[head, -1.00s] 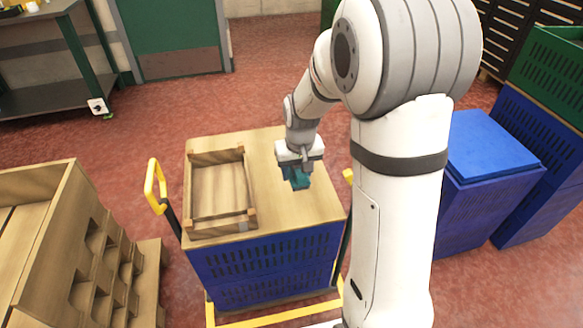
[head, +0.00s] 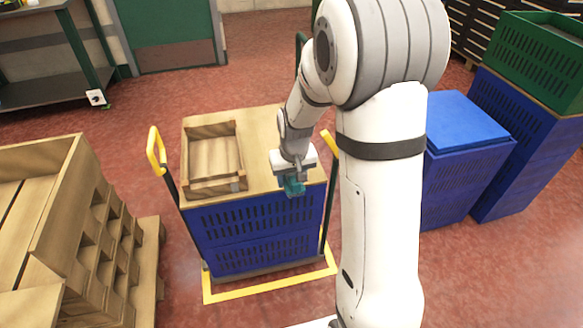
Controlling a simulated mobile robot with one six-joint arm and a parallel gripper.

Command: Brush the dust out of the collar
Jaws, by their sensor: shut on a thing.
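My gripper (head: 292,180) is shut on a small teal thing (head: 294,188), which it holds near the front right edge of the wooden top (head: 262,150). The teal thing is mostly hidden by the jaws and too small to tell what it is. I cannot make out a collar or any dust in this view. A shallow wooden tray (head: 240,186) stands on the left part of the same top and looks empty. My gripper is to the right of the tray and apart from it.
The wooden top rests on blue crates (head: 262,232) on a cart with yellow handles (head: 154,152). A wooden pallet box (head: 62,190) stands at left. Blue crates (head: 465,165) and a green crate (head: 525,65) stand at right. Red floor (head: 265,310) is clear in front.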

